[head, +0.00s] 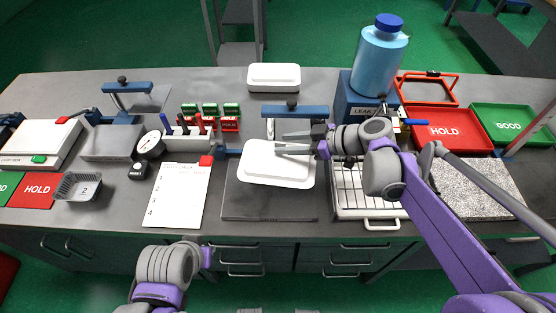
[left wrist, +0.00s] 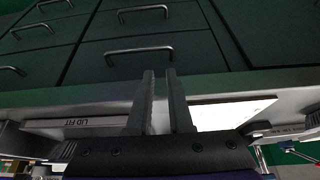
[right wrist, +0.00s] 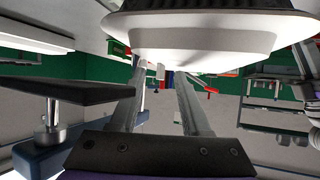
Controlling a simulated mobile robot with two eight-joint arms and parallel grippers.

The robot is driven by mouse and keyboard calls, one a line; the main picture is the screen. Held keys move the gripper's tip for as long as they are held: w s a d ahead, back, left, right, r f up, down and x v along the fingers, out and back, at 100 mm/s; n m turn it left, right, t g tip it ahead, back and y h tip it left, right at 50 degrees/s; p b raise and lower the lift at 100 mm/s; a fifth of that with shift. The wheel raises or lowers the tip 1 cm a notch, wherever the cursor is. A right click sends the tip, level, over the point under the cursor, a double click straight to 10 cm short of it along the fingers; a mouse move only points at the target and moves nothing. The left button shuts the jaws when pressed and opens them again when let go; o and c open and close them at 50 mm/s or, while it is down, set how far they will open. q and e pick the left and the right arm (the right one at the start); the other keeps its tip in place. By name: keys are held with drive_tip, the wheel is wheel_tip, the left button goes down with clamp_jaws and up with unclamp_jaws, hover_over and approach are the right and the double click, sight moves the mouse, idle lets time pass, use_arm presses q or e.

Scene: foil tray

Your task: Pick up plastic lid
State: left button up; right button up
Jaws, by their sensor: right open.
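The plastic lid (head: 276,165), white with rounded corners and a flat rim, lies on a dark plate (head: 268,206) at the middle of the bench. My right gripper (head: 275,146) is open and empty, with its fingers over the lid's far right part in the head view. In the right wrist view the lid (right wrist: 210,42) is close by the fingertips (right wrist: 160,70); I cannot tell whether they touch it. My left gripper's open, empty fingers (left wrist: 160,76) show in the left wrist view, near the bench front.
A blue frame (head: 293,110) stands just behind the lid, and a white container (head: 274,76) sits farther back. A blue bottle (head: 378,62) stands at the back right.

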clamp_jaws()
idle(0.6)
